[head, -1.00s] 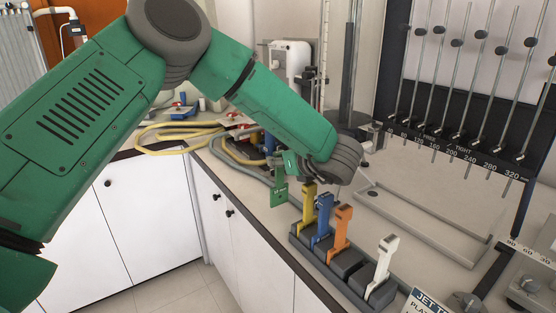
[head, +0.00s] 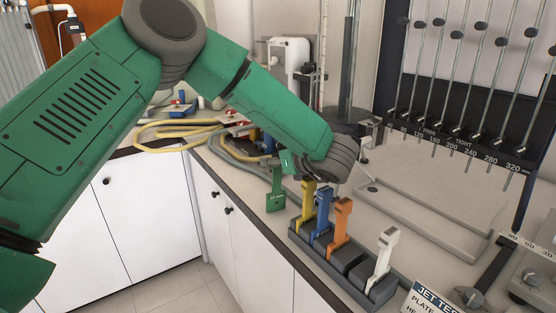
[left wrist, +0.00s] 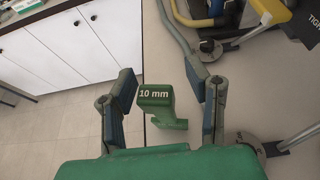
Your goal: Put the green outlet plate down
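The green outlet plate (head: 276,192) is upright at the counter's front edge, left of the plate rack. I cannot tell whether its foot rests on the counter. In the left wrist view its "10 mm" handle top (left wrist: 155,100) lies between the spread fingers of my left gripper (left wrist: 163,88), with a visible gap on each side. In the head view my left gripper (head: 279,162) is at the top of the plate, partly hidden by its own arm. My right gripper is out of view.
The dark rack (head: 330,262) holds yellow (head: 307,204), blue (head: 323,216), orange (head: 340,226) and white (head: 383,258) plates close to the right. Yellow hoses (head: 180,131) lie behind left. A manometer board (head: 455,143) stands at right. The floor (head: 200,288) is below the counter edge.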

